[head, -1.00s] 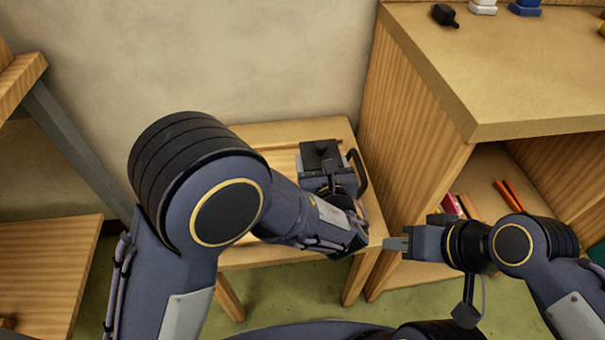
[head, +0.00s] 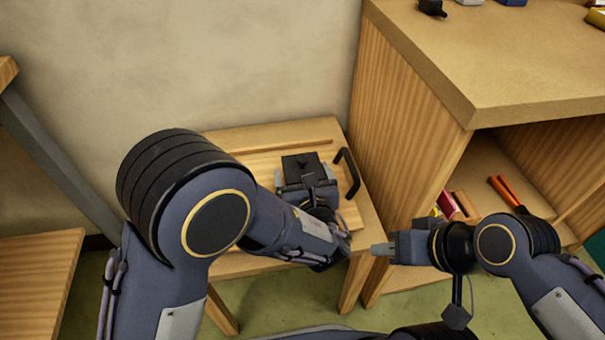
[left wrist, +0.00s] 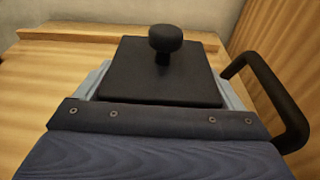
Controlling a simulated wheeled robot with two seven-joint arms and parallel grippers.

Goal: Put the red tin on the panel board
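My left gripper (head: 305,174) is over the low wooden table, its pale fingers close against two opposite sides of a square black-topped object with a round knob (head: 302,163). It also fills the middle of the left wrist view (left wrist: 155,75); its sides are hidden, so no red shows on it. Under it lies a pale wooden board (head: 262,165) with a strip along its back and a black handle (head: 348,172) at its right; I take it for the panel board. My right gripper (head: 382,248) is empty, fingers together, in front of the table's right corner.
A wooden cabinet (head: 400,120) stands right beside the table, with a dark red item (head: 447,205) and orange-handled tools (head: 505,190) on its shelf. Small items sit on its top. A wall closes the back.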

